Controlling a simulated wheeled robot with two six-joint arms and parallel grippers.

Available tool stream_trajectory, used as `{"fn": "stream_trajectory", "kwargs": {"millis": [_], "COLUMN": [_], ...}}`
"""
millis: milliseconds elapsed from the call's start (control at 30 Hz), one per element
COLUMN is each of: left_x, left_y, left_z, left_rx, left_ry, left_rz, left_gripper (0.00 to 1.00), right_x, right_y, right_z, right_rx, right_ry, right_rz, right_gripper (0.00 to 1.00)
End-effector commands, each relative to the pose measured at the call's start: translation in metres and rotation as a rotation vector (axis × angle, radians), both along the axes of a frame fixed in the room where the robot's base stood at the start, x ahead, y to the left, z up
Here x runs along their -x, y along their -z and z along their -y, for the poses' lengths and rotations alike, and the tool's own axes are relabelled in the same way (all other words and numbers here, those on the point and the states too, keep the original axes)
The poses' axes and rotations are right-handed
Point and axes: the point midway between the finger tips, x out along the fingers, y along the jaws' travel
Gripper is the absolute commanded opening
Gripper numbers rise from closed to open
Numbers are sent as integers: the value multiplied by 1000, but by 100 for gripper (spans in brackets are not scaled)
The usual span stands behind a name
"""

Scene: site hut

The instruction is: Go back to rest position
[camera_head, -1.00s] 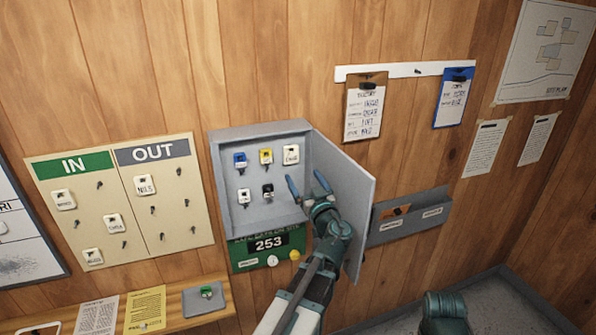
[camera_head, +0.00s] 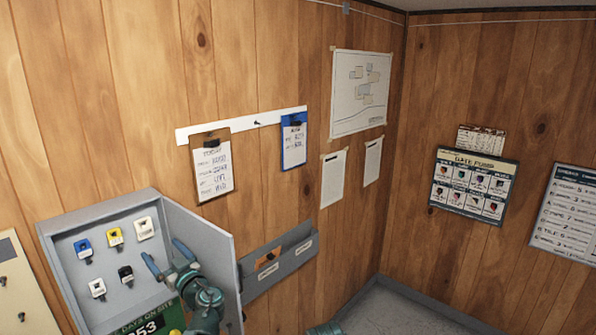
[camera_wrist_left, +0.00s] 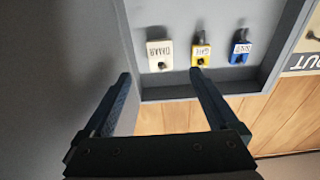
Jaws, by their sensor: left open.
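My left gripper (camera_head: 167,256) is open, its blue fingers apart with nothing between them. In the head view it is in front of the right part of the open grey key cabinet (camera_head: 95,213), beside the opened door (camera_head: 200,225). In the left wrist view the gripper (camera_wrist_left: 160,78) is open and empty, below a row of hanging tags: white (camera_wrist_left: 160,52), yellow (camera_wrist_left: 201,52) and blue (camera_wrist_left: 240,52). The cabinet also holds another white tag (camera_head: 97,288) and a black tag (camera_head: 125,273). My right gripper is not in view.
A grey wall pocket (camera_head: 278,265) is just right of the door. Two clipboards hang from a white rail (camera_head: 240,124) above.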

Motion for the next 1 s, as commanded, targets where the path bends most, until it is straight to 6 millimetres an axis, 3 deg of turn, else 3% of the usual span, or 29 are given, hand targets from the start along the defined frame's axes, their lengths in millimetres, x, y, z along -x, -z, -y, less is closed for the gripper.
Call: {"fn": "stream_trajectory", "kwargs": {"millis": [200, 500, 1000], "left_x": [-31, -60, -71], "left_y": [-7, -12, -14], "left_z": [-34, -69, -85], "left_rx": [-1, 0, -1], "left_ry": [-2, -1, -6], "left_rz": [1, 0, 2], "left_gripper": [94, 94, 94], "right_x": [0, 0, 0], "right_y": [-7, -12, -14], "right_z": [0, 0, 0], "right_rx": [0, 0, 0], "right_ry": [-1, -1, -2], "right_rz": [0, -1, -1], "right_gripper": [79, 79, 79]}}
